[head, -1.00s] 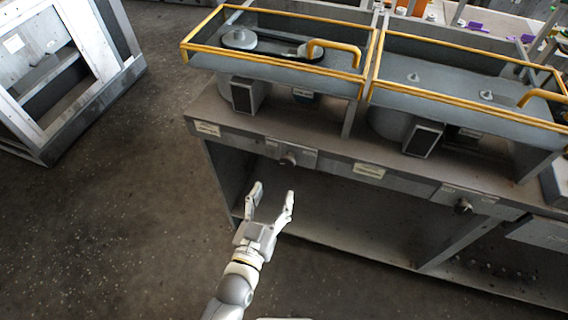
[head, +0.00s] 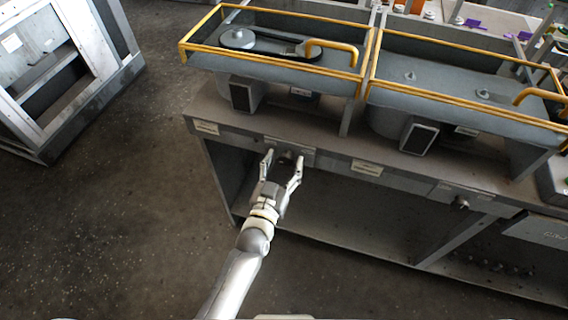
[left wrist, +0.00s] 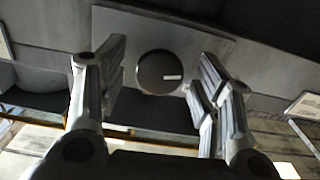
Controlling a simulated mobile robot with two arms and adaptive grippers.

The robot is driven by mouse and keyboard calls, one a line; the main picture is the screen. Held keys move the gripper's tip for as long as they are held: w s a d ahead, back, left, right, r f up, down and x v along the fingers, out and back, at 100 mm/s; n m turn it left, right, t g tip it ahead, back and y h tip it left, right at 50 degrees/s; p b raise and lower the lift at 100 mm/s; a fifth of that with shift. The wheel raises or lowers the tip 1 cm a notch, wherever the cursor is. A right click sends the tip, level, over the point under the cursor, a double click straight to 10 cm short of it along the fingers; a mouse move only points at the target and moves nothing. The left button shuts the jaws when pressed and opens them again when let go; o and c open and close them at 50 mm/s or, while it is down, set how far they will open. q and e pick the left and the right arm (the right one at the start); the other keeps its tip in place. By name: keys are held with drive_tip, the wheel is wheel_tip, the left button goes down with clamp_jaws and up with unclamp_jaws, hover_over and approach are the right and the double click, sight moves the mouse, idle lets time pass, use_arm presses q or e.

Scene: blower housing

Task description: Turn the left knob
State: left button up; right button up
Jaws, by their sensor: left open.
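The left knob (head: 285,158) is on the front panel of the workbench, below the left yellow-framed housing. In the left wrist view it is a dark round knob (left wrist: 160,72) with a short white mark pointing right. My left gripper (head: 283,165) is open, its fingers to either side of the knob in the head view. In the left wrist view the open fingers (left wrist: 158,85) stand left and right of the knob, with gaps on both sides. I cannot tell how deep the fingertips reach. My right gripper is not in view.
A second knob (head: 461,203) is further right on the panel. Two yellow-railed housings (head: 262,65) stand on the bench (head: 330,153). Labels (head: 367,167) sit on its front edge. A grey metal frame (head: 70,75) stands at the left. The floor (head: 130,220) between is clear.

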use_arm(q)
drive_tip(key=shift+c, duration=0.4)
drive_tip(key=c, duration=0.9)
drive_tip(key=shift+n, duration=1.1)
drive_tip(key=o, duration=1)
drive_tip(key=v, duration=1.2)
